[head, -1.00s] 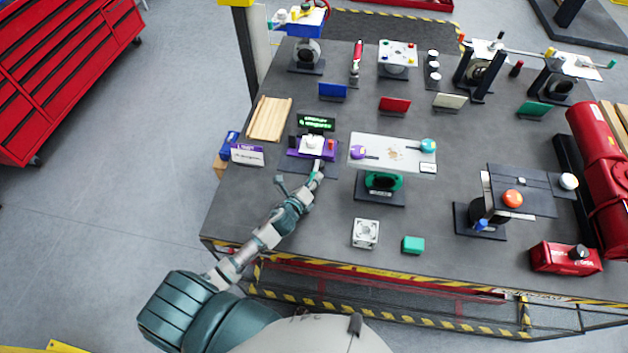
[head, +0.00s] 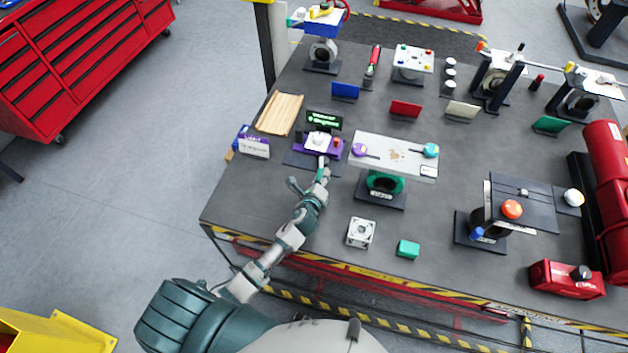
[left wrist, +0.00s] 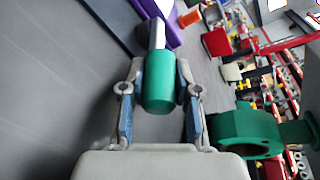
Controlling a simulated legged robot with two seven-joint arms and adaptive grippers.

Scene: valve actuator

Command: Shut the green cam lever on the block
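The cam lever has a green cylindrical handle (left wrist: 160,82) on a grey arm, which reaches up to the purple block (left wrist: 160,10) in the left wrist view. In the head view the purple block (head: 305,149) sits at the left middle of the table, with a white part on top. My left gripper (left wrist: 160,75) has its fingers on both sides of the green handle and appears closed on it. In the head view my left gripper (head: 323,174) is just in front of the block and largely hides the lever. My right gripper is not in view.
A white plate on a green valve stand (head: 385,183) stands close to the right of my left gripper. A white square fixture (head: 361,232) and a green cube (head: 408,249) lie near the front edge. A wooden tray (head: 280,114) lies behind at the left.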

